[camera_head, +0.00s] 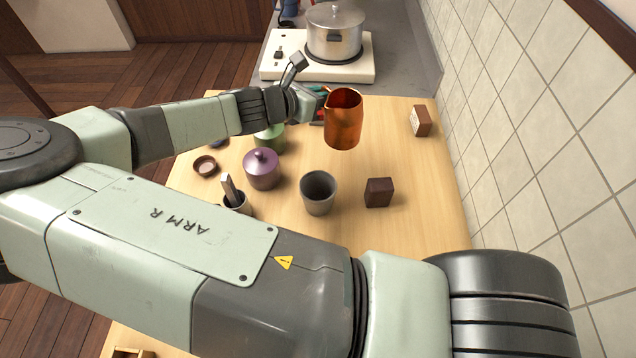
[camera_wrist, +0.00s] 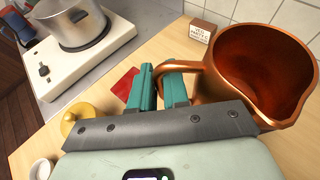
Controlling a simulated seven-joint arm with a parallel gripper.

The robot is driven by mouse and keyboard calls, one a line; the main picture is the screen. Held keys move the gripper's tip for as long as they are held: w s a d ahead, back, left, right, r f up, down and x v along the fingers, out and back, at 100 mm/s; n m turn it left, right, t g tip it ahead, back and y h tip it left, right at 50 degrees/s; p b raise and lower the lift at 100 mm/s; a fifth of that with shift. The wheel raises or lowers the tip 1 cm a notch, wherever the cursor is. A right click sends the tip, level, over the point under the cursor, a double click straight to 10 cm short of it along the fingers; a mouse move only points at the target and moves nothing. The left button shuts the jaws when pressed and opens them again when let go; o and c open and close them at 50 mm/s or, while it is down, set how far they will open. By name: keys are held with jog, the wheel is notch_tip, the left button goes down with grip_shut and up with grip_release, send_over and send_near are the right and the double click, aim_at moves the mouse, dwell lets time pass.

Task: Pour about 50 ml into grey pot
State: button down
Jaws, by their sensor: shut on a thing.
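A copper pitcher (camera_head: 343,119) with a spout hangs above the wooden table in the head view. In the wrist view the pitcher (camera_wrist: 262,72) shows its open mouth, and the inside looks reddish-brown; I cannot tell any liquid level. My gripper (camera_wrist: 166,84) has teal fingers shut on the pitcher's handle; in the head view the gripper (camera_head: 319,103) is partly hidden behind the pitcher. The pitcher is about upright. The grey pot (camera_head: 318,192), an open grey cup-like vessel, stands on the table nearer than the pitcher and slightly left, apart from it.
A purple lidded pot (camera_head: 262,168) and a green pot (camera_head: 270,138) stand left of the grey pot. A dark brown block (camera_head: 379,192) stands right of it. A mortar (camera_head: 237,203) with a pestle is at left. A steel pot (camera_head: 334,34) sits on a white stove (camera_head: 270,66) behind.

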jog(key=s+a+r+m+g+h, duration=0.2)
jog(key=s+a+r+m+g, duration=0.25)
jog(key=s, duration=0.25)
jog(key=s+a+r+m+g+h, duration=0.2)
jog(key=s+a+r+m+g, duration=0.1)
jog(key=s+a+r, duration=0.3)
notch_tip(320, 180, down, 12)
jog(key=s, duration=0.1)
jog(key=shift+s+a, duration=0.15)
jog(key=shift+s, duration=0.1)
jog(key=shift+f, duration=0.1)
